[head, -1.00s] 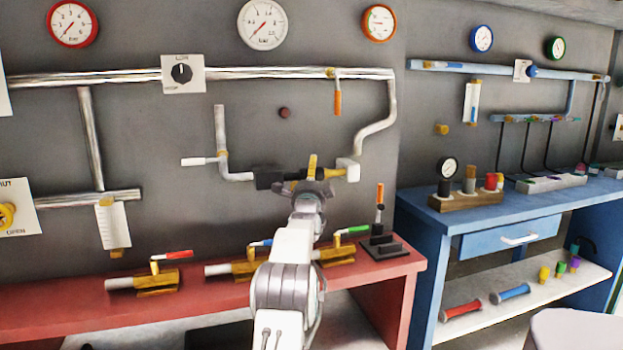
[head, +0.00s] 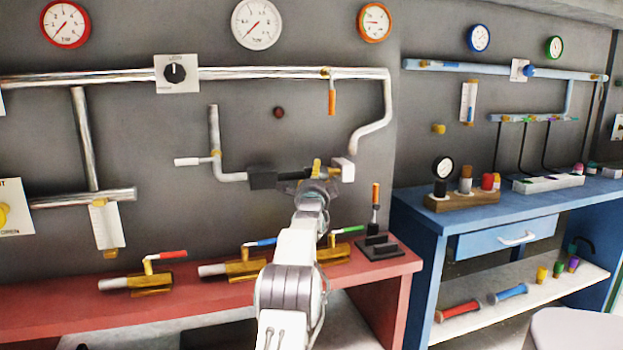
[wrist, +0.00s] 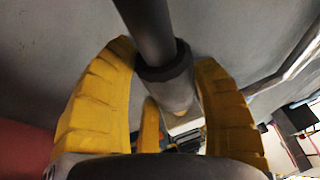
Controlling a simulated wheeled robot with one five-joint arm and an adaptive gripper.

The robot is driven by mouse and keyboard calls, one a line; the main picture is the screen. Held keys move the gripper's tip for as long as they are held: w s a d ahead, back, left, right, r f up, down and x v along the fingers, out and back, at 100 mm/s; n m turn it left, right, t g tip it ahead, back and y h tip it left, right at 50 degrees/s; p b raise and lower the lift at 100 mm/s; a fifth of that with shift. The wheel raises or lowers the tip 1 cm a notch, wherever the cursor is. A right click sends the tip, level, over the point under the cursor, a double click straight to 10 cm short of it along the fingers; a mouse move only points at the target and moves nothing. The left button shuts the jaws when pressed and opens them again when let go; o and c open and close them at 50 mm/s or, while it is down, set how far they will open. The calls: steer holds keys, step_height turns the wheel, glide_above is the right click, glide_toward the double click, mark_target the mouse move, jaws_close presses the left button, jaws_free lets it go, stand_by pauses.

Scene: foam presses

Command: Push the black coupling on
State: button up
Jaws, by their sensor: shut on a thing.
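The black coupling (wrist: 165,80) shows in the wrist view as a thick dark collar between my two yellow fingers, below a narrower dark rod. My gripper (wrist: 165,95) is closed around it. In the head view my gripper (head: 317,170) is at the gap in the pipe line, and its fingers hide most of the coupling. A black block (head: 263,178) sits on the left pipe end, with a thin dark rod running from it to my gripper. A short brass piece (head: 335,172) and the white end of the right pipe (head: 346,166) are just right of my fingers; contact cannot be told.
A red bench (head: 60,318) below carries several brass valves with coloured levers and a black stand (head: 380,246). A white-handled valve (head: 190,161) sticks out left of the block. A blue bench (head: 430,222) stands at the right.

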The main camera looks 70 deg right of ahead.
steer(key=shift+s+d, duration=0.4)
steer(key=shift+s, duration=0.2)
steer(key=o, duration=1.3)
steer(key=shift+w, duration=0.1)
steer(key=shift+a, duration=0.1)
steer(key=v, duration=1.1)
steer(key=shift+a+f, duration=0.2)
steer(key=shift+a, duration=0.1)
